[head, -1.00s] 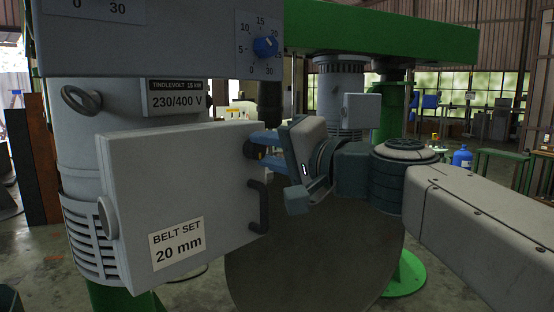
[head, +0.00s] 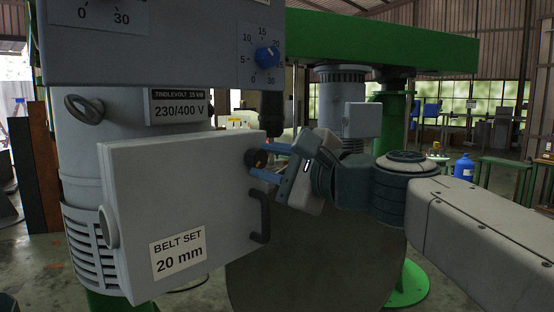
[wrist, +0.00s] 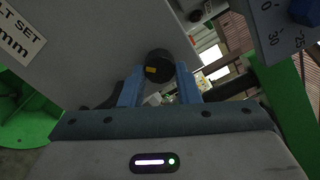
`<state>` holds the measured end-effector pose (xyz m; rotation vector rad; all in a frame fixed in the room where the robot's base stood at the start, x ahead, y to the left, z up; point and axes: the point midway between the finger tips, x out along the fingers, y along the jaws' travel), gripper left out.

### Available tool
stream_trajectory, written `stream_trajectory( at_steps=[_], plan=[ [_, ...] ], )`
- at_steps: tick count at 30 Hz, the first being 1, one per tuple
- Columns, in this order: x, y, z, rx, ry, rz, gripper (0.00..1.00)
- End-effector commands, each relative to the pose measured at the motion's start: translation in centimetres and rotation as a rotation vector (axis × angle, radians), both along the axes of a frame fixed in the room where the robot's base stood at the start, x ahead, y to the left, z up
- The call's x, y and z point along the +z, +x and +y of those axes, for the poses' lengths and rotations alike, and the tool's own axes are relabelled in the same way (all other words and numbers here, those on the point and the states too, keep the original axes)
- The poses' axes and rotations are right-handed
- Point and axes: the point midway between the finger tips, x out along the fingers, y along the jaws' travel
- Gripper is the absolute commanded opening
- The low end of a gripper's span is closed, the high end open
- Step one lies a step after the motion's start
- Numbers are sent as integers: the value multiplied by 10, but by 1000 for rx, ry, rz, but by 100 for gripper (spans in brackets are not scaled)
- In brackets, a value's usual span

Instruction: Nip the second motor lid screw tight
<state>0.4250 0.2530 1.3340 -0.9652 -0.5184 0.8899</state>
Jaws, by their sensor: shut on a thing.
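In the wrist view the black knob (wrist: 159,64) with a yellow mark sits between the fingertips (wrist: 158,74). The fingers hide part of its sides. I cannot tell how deep the screw sits.
A black handle (head: 260,216) stands out from the lid just below the knob. A grey control panel with a blue dial (head: 267,56) hangs above.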

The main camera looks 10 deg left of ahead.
Motion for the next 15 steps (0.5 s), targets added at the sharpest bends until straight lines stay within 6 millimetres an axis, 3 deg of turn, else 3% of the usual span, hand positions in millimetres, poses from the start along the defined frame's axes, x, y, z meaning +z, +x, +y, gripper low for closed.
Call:
stream_trajectory(
  at_steps=[15],
  plan=[
    [0,-1,1,2,80,121,7]
  ],
)
